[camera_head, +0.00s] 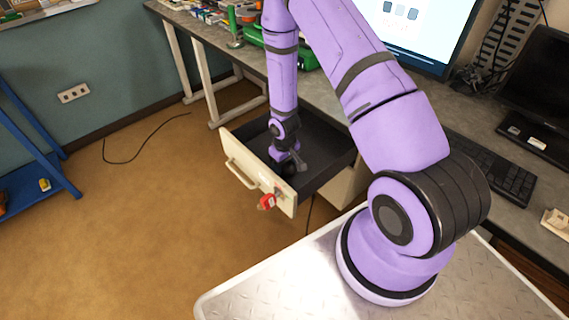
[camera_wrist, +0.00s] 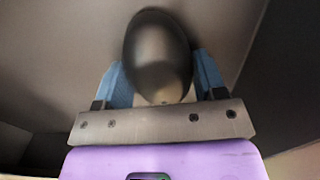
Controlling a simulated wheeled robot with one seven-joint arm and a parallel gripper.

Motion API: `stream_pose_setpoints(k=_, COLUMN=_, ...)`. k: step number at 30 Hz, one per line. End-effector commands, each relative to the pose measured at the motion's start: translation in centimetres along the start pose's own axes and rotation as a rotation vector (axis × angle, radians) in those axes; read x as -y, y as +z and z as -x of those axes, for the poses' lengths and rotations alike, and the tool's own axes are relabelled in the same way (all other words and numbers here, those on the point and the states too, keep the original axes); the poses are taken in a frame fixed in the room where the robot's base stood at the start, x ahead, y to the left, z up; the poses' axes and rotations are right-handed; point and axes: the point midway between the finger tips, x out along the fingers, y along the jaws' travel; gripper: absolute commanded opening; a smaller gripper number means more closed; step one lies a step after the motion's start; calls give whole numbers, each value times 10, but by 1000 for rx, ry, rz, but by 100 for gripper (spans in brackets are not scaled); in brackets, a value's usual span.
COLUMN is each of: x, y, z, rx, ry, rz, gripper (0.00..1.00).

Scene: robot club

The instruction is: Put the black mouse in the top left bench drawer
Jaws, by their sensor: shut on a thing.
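The bench drawer (camera_head: 262,178) is pulled open, with a pale front, a handle and a dark inside. My gripper (camera_head: 288,164) reaches down into the front part of the drawer. In the wrist view my gripper (camera_wrist: 160,85) is shut on the black mouse (camera_wrist: 158,50), a dark rounded oval held between the two blue-sided fingers. In the head view the mouse (camera_head: 287,169) is a small dark shape at the fingertips, mostly hidden by my gripper. I cannot tell whether it touches the drawer floor.
A red padlock-like item (camera_head: 267,202) hangs at the drawer front. The bench top (camera_head: 325,95) carries a keyboard (camera_head: 490,165), a monitor (camera_head: 415,30) and green tools (camera_head: 250,35). A blue shelf (camera_head: 40,190) stands at the left. The floor between is clear except for a cable.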

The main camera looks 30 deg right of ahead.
Motion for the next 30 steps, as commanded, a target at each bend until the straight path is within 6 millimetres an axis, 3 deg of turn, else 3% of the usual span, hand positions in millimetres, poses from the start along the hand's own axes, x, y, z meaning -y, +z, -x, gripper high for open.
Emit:
stream_pose_setpoints(k=4, x=0, y=0, z=-2, rx=1, ry=0, rz=0, gripper=40)
stream_pose_setpoints(k=5, x=0, y=0, z=-3, rx=1, ry=0, rz=0, gripper=67)
stream_pose_setpoints(k=8, x=0, y=0, z=-2, rx=0, ry=0, rz=0, gripper=90)
stream_pose_setpoints(k=20, x=0, y=0, z=4, rx=-1, ry=0, rz=0, gripper=90)
stream_pose_setpoints(k=30, x=0, y=-1, z=55, rx=-4, ry=0, rz=-1, gripper=90)
